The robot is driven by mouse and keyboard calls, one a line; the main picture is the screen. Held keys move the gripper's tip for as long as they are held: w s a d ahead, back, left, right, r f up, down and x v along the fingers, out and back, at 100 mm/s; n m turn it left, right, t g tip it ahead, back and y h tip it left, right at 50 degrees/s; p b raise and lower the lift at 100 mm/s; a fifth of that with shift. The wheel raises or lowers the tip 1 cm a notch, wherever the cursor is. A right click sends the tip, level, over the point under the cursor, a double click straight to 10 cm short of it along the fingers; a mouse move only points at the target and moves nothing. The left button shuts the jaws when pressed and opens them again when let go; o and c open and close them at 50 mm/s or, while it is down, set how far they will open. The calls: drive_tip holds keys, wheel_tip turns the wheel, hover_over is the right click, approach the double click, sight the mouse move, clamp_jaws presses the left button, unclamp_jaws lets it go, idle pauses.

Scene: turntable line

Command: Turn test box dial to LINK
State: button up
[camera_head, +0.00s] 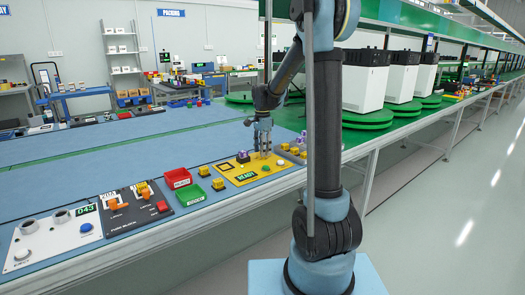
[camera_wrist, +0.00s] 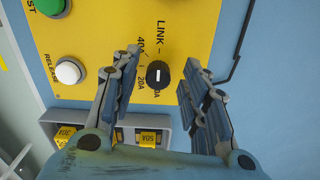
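The yellow test box (camera_head: 232,182) lies on the bench below my gripper (camera_head: 263,152), with a READY display. In the wrist view its yellow face (camera_wrist: 108,20) carries a round black dial (camera_wrist: 159,75) with a short white mark. Printed words beside it include LINK, 40A and 20A; LINK is above the dial in the picture. Which label the mark points to I cannot tell. My gripper (camera_wrist: 162,66) is open, one finger on each side of the dial, with visible gaps. Contact is not visible. The dial is hidden in the head view.
A white RELEASE button (camera_wrist: 68,72) and a green button (camera_wrist: 48,4) are on the box. A grey rack (camera_wrist: 98,111) with yellow fuses lies near the fingers. Red (camera_head: 177,178) and green (camera_head: 190,195) bins and a black switch panel (camera_head: 130,220) stand left of the box.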

wheel_tip(320, 180, up, 12)
idle(0.7)
drive_tip(key=s+d+f+n+t, duration=0.1)
drive_tip(key=s+d+n, duration=0.25)
drive_tip(key=s, duration=0.65)
drive_tip(key=s+d+f+n, duration=0.25)
drive_tip(key=s+d, duration=0.25)
drive_tip(key=s, duration=0.4)
drive_tip(key=s+d+f+n, duration=0.2)
drive_tip(key=s+f+n, duration=0.1)
drive_tip(key=s+f, duration=0.3)
drive_tip(key=s+d+f+n+t, duration=0.1)
drive_tip(key=s+d+f+n, duration=0.1)
drive_tip(key=s+f+n, duration=0.2)
drive_tip(key=s+f, duration=0.3)
drive_tip(key=s, duration=0.4)
drive_tip(key=shift+s+f, duration=0.15)
drive_tip(key=shift+s, duration=0.15)
